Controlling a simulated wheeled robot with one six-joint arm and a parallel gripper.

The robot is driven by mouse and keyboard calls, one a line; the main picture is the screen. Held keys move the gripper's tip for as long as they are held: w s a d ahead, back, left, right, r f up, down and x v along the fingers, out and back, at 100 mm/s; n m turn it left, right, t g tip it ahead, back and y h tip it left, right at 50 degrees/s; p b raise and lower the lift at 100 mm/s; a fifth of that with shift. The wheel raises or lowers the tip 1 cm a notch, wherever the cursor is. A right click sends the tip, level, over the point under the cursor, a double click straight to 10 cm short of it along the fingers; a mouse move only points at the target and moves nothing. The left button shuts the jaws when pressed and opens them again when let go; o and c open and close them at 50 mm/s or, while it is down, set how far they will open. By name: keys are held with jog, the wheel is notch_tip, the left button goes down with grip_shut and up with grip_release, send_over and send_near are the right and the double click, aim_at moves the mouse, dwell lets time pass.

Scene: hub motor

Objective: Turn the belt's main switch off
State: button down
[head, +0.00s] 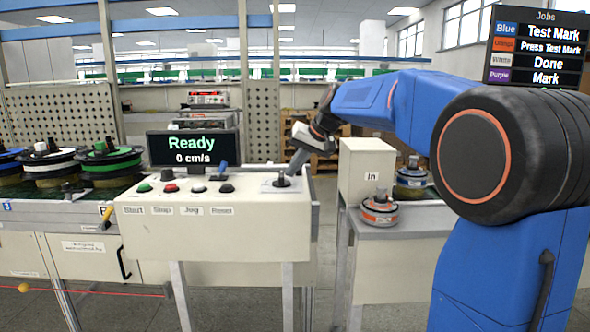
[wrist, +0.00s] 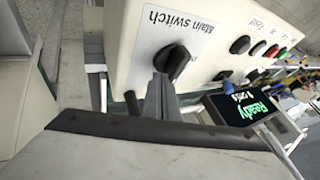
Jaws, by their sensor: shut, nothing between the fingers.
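The main switch (head: 282,181) is a black rotary knob on a white plate, at the right end of the control panel's top (head: 215,212). In the wrist view, the black knob (wrist: 173,62) sits beside the printed words "Main switch". My gripper (head: 296,165) is shut and empty, its fingertips right at the knob. In the wrist view, the fingertips (wrist: 160,85) overlap the knob's edge; I cannot tell whether they touch it. The display (head: 193,148) reads "Ready" and "0 cm/s".
Start, Stop, Jog and Reset buttons (head: 170,188) line the panel's left part. A blue-tipped lever (head: 222,170) stands behind them. A box marked "In" (head: 366,170) and hub motors (head: 380,210) stand on the right table.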

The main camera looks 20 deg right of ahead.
jog(key=shift+w+n+g+y, duration=0.3)
jog(key=shift+n+g+y, duration=0.15)
jog(key=shift+n, duration=0.45)
jog(key=shift+w+n+g+y, duration=0.45)
jog(key=shift+n+y, duration=0.1)
jog(key=shift+n, duration=0.55)
jog(key=shift+w+a+n+g+y, duration=0.1)
jog(key=shift+w+n+g+y, duration=0.15)
jog(key=shift+n, duration=0.35)
jog(key=shift+w+a+n+g+y, duration=0.15)
jog(key=shift+n+g, duration=0.2)
jog(key=shift+n, duration=0.25)
jog(key=shift+w+a, duration=0.2)
jog(key=shift+w, duration=0.05)
jog(key=shift+d, duration=0.1)
